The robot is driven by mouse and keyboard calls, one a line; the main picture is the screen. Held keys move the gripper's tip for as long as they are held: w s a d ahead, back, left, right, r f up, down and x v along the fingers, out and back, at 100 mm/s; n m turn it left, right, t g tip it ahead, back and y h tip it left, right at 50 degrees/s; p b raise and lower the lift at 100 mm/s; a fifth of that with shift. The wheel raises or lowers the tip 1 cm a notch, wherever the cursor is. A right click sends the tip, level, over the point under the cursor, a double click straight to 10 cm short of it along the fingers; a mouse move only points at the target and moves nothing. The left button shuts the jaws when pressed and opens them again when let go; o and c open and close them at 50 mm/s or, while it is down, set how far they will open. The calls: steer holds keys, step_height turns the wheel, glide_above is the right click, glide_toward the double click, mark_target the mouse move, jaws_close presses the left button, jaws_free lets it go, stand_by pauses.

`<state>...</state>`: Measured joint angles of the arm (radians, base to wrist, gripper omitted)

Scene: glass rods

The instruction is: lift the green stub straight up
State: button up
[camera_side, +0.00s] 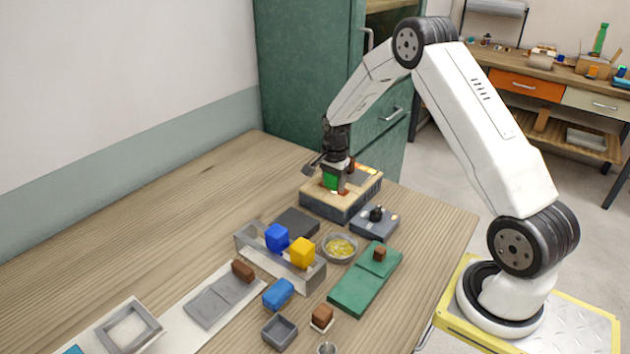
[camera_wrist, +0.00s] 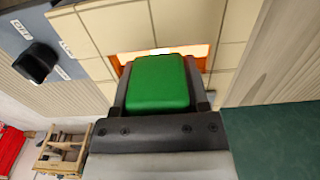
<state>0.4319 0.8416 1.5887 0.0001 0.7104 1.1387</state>
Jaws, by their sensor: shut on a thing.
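The green stub (camera_side: 330,181) is at the far end of the table, over a box with a light wooden top (camera_side: 311,189). My gripper (camera_side: 337,178) points down there and is shut on the stub. In the wrist view the green stub (camera_wrist: 158,83) fills the space between the fingers of my gripper (camera_wrist: 160,92). Behind it, an orange-lit opening (camera_wrist: 203,51) shows in the tiled top of the box. The stub's lower end is hidden, so I cannot tell whether it is clear of the opening.
A grey box with a black knob (camera_side: 376,215) stands close to the wooden-topped box. Nearer are a tray (camera_side: 250,245) with a blue block (camera_side: 277,237) and a yellow block (camera_side: 302,252), a round dish (camera_side: 340,248) and a green board (camera_side: 352,291). The table's left side is clear.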

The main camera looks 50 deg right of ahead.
steer(key=shift+r, duration=0.45)
steer(key=s+a+r, duration=0.5)
steer(key=s+r, duration=0.6)
steer(key=s, duration=0.2)
steer(key=shift+r, duration=0.3)
